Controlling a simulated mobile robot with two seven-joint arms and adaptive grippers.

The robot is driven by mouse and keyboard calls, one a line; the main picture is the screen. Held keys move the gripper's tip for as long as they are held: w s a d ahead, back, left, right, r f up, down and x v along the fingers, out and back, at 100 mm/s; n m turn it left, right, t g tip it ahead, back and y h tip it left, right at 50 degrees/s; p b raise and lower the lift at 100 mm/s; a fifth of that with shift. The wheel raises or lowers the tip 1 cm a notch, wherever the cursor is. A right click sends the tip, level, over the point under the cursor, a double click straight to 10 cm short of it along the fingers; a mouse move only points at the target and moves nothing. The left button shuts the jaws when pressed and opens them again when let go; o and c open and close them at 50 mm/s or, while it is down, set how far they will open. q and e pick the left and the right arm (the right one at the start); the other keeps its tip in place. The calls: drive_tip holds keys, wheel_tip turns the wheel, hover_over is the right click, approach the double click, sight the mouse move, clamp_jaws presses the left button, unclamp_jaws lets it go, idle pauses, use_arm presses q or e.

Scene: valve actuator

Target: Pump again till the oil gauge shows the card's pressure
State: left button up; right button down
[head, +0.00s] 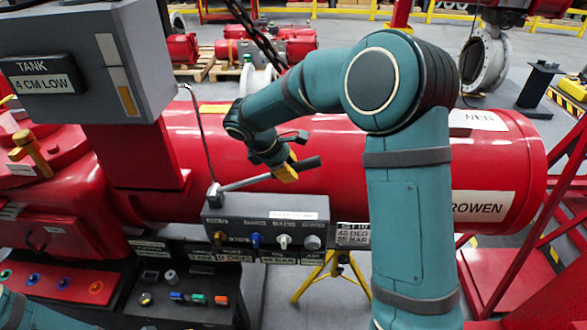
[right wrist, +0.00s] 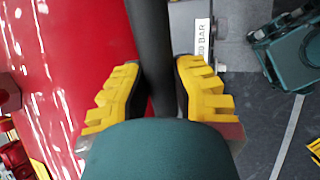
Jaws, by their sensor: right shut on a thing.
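The pump lever (head: 243,183) rises from the left end of a grey control box (head: 268,226), slanting up to the right to a dark grip (head: 309,163). My right gripper (head: 287,170) is shut on the grip. In the right wrist view the dark handle (right wrist: 152,50) runs between the yellow-backed fingers of the right gripper (right wrist: 160,92). The readout panel (head: 282,261) sits under the box; its oil value looks like 44 BAR but is small. The card (head: 353,235) to its right seems to read 45 DEG, 55 BAR. My left gripper is out of view.
A large red cylinder (head: 440,160) lies behind the box. A grey tank box (head: 80,65) labelled 4 CM LOW stands upper left. A black panel with coloured knobs (head: 185,298) and a red button panel (head: 60,280) are lower left. A yellow stand (head: 330,275) is below the card.

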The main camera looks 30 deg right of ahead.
drive_tip(key=shift+w+r, duration=0.15)
drive_tip(key=shift+r, duration=0.05)
drive_tip(key=c, duration=0.7)
unclamp_jaws()
drive_tip(key=shift+f, duration=0.1)
drive_tip(key=shift+c, duration=0.2)
drive_tip(key=v, duration=1.2)
drive_tip(key=shift+a, duration=0.1)
